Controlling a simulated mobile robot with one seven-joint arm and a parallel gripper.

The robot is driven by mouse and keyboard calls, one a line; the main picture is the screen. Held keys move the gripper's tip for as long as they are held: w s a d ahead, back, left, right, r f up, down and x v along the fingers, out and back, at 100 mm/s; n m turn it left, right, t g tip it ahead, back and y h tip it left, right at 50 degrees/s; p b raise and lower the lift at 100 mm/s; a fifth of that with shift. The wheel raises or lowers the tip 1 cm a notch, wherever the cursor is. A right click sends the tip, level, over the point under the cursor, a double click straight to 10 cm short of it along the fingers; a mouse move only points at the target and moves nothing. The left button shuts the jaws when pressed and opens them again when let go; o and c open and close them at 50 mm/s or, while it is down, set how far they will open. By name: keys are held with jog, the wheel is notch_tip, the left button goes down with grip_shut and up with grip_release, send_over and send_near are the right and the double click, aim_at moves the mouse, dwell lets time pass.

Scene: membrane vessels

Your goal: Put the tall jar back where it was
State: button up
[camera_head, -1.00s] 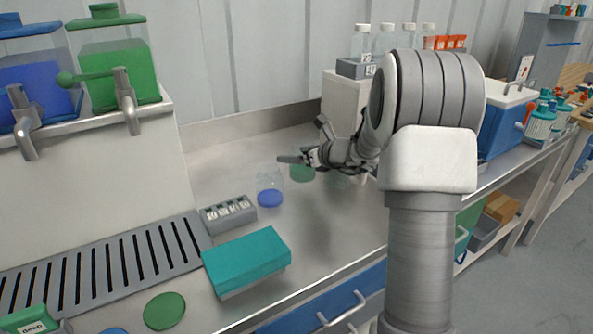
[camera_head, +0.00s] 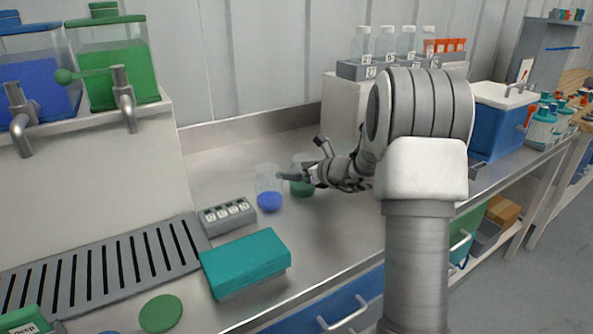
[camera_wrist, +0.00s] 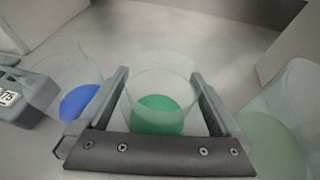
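A clear jar with dark green liquid (camera_head: 302,187) is at my gripper (camera_head: 309,173) over the back of the bench. In the wrist view this jar (camera_wrist: 157,115) sits between the two fingers of my gripper (camera_wrist: 162,95), which appear closed against its sides. A clear jar with blue liquid (camera_head: 269,201) stands just left of it and also shows in the wrist view (camera_wrist: 80,102). A third jar with pale green liquid (camera_wrist: 268,140) is close to the right finger; my arm hides it in the head view. I cannot tell for sure which jar is tallest.
A grey labelled block (camera_head: 228,216) and a teal box (camera_head: 246,262) lie in front and left. A slotted drain grate (camera_head: 100,268) and a green disc (camera_head: 160,313) are farther left. A white stand with bottles (camera_head: 345,105) rises behind my arm.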

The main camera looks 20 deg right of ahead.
jog(key=shift+r+p, duration=0.3)
jog(key=p+v, duration=0.1)
jog(key=v, duration=1.1)
jog(key=shift+f+p, duration=0.15)
jog(key=shift+p, duration=0.15)
